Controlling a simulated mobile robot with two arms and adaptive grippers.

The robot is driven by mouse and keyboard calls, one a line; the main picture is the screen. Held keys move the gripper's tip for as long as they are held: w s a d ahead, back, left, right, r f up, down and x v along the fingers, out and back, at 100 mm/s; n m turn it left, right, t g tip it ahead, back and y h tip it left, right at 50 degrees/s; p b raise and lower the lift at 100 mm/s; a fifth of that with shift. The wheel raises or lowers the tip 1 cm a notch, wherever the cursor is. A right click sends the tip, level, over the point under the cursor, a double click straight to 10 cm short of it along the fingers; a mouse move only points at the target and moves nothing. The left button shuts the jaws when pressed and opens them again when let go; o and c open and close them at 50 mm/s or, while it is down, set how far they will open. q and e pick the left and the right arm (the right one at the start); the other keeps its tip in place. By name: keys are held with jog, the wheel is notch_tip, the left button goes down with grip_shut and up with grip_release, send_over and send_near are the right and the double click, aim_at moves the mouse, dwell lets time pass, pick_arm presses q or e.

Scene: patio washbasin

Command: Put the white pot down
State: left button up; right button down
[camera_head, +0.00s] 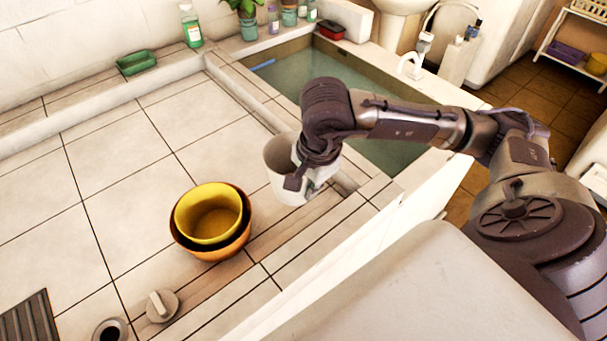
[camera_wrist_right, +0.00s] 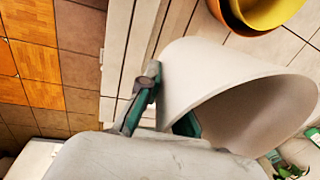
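The white pot (camera_head: 279,166) is at the right edge of the tiled counter, beside the water-filled basin. It looks upright in the head view; I cannot tell whether its base touches the tiles. My right gripper (camera_head: 306,184) is at its right side. In the right wrist view the pot (camera_wrist_right: 205,72) shows its wide, empty-looking mouth toward the lower right. There the right gripper's fingers (camera_wrist_right: 166,108) straddle the pot's wall at the rim, one outside and one at the inner side, closed on it. My left gripper is not in view.
A yellow bowl (camera_head: 207,214) sits inside an orange bowl (camera_head: 212,253) left of the pot. A round knob-topped stopper (camera_head: 161,306) and a drain hole (camera_head: 110,331) lie nearer. The basin (camera_head: 290,76) lies behind. Clear tiles spread left; a green dish (camera_head: 136,63) is far back.

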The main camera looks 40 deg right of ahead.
jog(key=d+f+m+b, duration=0.1)
jog(key=m, duration=0.2)
jog(key=d+f+m+h+b, duration=0.1)
jog(key=d+f+m, duration=0.1)
jog(key=m, duration=0.2)
jog(key=d+f+m+b, duration=0.1)
jog(key=f+m+b, duration=0.1)
jog(key=m, duration=0.2)
jog(key=shift+d+f+g, duration=0.25)
jog(key=shift+d+g, duration=0.05)
jog(key=shift+m, duration=0.5)
jog(key=w+f, duration=0.3)
jog(key=w+a+f+p, duration=0.1)
jog(key=w+f, duration=0.3)
jog(key=w+f+p, duration=0.1)
jog(key=w+f, duration=0.2)
jog(key=w, duration=0.1)
jog(key=shift+w+a+f, duration=0.2)
jog(key=shift+a+f, duration=0.1)
jog(key=shift+f, duration=0.25)
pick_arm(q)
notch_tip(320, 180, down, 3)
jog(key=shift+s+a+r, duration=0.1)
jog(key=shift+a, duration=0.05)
